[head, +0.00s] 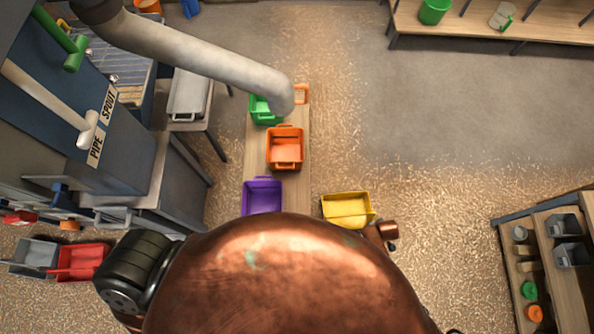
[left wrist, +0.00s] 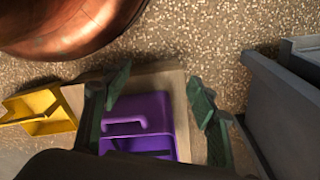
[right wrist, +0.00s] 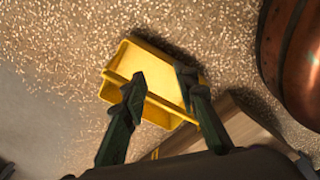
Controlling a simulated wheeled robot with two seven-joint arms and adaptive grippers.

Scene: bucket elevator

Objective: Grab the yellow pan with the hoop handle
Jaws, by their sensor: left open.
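The yellow pan (head: 347,209) is a shallow tray off the right side of the bench, beside my copper body. It shows tilted at the left edge of the left wrist view (left wrist: 45,112) and in the middle of the right wrist view (right wrist: 158,72). My right gripper (right wrist: 160,80) has its fingers in front of the pan with a gap between the tips; I cannot tell whether they touch or grip it. The hoop handle is not clear. My left gripper (left wrist: 160,85) is open, with the purple pan (left wrist: 137,122) seen between its fingers. Both gripper tips are hidden in the head view.
The narrow bench (head: 293,190) carries the purple pan (head: 262,196), an orange pan (head: 285,147) and a green pan (head: 262,110) under a grey spout pipe (head: 215,66). Machine cabinets stand left. Shelves (head: 555,262) stand right. Open floor lies at the upper right.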

